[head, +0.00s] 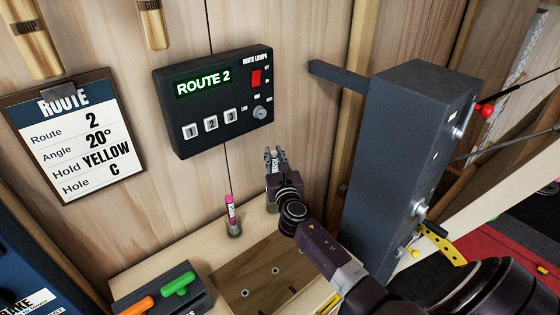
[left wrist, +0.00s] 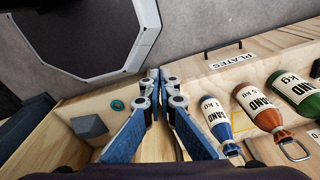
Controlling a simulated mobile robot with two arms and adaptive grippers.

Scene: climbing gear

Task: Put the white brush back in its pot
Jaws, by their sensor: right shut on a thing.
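My right gripper (head: 275,155) is in the middle of the head view, its arm coming from the lower right. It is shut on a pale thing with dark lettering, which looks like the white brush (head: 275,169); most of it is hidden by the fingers. It is above the wooden ledge, in front of the wall. A small clear pot (head: 234,230) stands on the ledge, lower left of the gripper, with a pink labelled stick (head: 230,208) upright in it. My left gripper (left wrist: 160,80) shows only in the left wrist view, its fingertips together with nothing visible between them.
A black route box (head: 215,100) hangs on the wall, left of the gripper. A tall grey cabinet (head: 400,150) stands close on its right. A brown board (head: 262,275) lies below. In the left wrist view, several sand bottles (left wrist: 262,107) lie on the right.

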